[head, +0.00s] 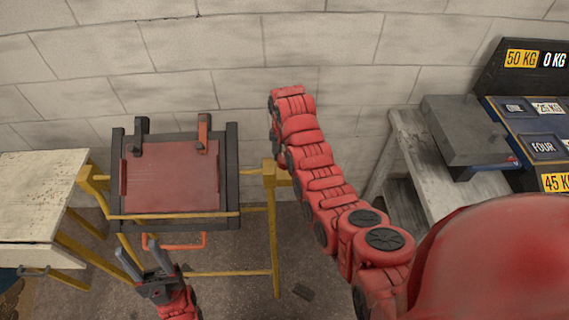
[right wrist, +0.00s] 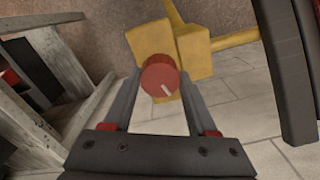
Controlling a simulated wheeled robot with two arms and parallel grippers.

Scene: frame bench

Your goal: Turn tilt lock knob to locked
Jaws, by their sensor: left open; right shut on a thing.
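The tilt lock knob (right wrist: 160,77) is a round red knob with a short white mark on its face, in the right wrist view. The mark points toward the lower right. The knob sits in front of a yellow block (right wrist: 195,52). My right gripper (right wrist: 160,80) has one finger on each side of the knob and is shut on it. In the head view my right arm hides the knob and that gripper. My left gripper (head: 138,247) is open and empty, below the front of the yellow stand (head: 274,240).
The stand carries a dark frame (head: 231,165) with a red panel (head: 170,178). A pale wooden table (head: 40,180) stands at left. At right are a grey bench (head: 425,160) and a rack with weight labels (head: 530,105). A block wall closes the back.

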